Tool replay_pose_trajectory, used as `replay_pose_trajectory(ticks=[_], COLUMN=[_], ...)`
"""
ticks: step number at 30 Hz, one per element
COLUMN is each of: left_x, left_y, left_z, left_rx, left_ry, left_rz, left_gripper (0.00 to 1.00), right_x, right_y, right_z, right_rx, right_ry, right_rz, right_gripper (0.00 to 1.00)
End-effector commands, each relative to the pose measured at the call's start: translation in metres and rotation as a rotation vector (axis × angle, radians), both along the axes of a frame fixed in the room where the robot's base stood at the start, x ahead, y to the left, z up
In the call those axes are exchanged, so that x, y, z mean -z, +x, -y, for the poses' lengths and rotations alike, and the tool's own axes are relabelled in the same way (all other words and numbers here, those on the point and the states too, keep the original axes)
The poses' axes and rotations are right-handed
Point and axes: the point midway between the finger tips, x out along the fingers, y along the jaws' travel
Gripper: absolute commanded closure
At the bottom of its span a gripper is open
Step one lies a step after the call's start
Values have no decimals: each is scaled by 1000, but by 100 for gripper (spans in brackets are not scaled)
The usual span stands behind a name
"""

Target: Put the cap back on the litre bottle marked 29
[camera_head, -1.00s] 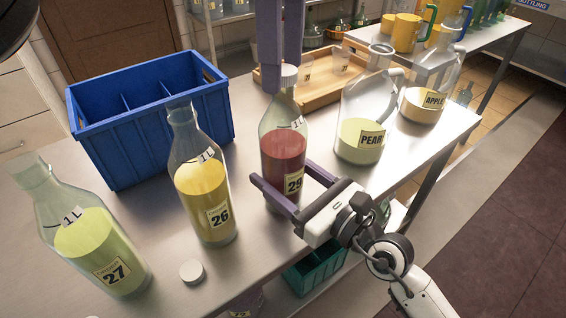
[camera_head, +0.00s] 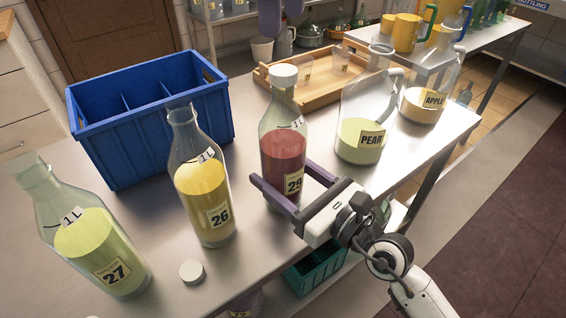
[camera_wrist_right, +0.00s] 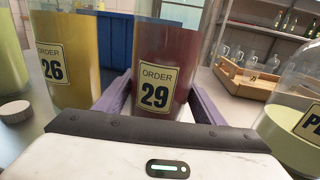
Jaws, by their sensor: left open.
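The litre bottle marked 29 (camera_head: 283,150) stands upright on the metal table, with red liquid in it; its label also shows in the right wrist view (camera_wrist_right: 157,85). A white cap (camera_head: 284,75) sits on its mouth; I cannot tell how tightly. My right gripper (camera_head: 283,176) has its purple fingers on both sides of the lower bottle, shut on it. My left gripper (camera_head: 270,22) is open and empty above and behind the cap, apart from it, partly cut off by the top edge.
Open bottles 26 (camera_head: 204,195) and 27 (camera_head: 98,250) stand to the left. A loose white cap (camera_head: 192,272) lies near the front edge. A blue crate (camera_head: 150,125) is behind; a wooden tray (camera_head: 310,93) and the PEAR jug (camera_head: 360,140) stand to the right.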

Motion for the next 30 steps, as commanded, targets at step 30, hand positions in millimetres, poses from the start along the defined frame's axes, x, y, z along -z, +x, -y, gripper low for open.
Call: replay_pose_trajectory(ticks=[30], left_x=[11], left_y=[0], left_z=[0], left_rx=[-1], left_ry=[0], left_rz=[0], left_gripper=[48], right_x=[3], right_y=[-67], right_z=[65], right_rx=[0], right_ry=[-3], right_rz=[-1], right_gripper=[16])
